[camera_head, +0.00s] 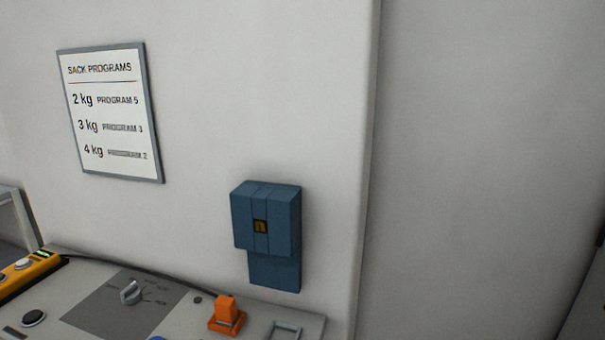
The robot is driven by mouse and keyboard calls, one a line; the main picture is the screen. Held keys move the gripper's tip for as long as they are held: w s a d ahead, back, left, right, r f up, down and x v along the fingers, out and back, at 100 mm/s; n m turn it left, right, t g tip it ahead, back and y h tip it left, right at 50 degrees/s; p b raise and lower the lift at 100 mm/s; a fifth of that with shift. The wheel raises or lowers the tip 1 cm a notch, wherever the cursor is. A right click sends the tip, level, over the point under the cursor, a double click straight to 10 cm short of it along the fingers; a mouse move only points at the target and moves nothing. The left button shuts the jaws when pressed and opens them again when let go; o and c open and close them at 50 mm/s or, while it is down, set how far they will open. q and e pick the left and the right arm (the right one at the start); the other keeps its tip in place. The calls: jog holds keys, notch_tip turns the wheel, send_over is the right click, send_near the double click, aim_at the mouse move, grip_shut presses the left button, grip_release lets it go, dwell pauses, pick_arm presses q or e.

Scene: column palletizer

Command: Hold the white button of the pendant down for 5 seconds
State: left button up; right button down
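A yellow pendant (40,268) lies at the lower left, on the left end of the grey control panel, and is partly cut off by the picture's left edge. A white button (23,263) shows on its upper face. A small dark panel with green marks is at its far end. Another light button is partly visible at the left edge. Neither of my grippers is in view. Nothing is seen touching the pendant.
The grey control panel (190,320) carries a rotary knob (131,292), an orange switch (227,316) and a black button (34,318). A blue box (268,222) and a sack programs sign (112,112) are on the wall behind.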

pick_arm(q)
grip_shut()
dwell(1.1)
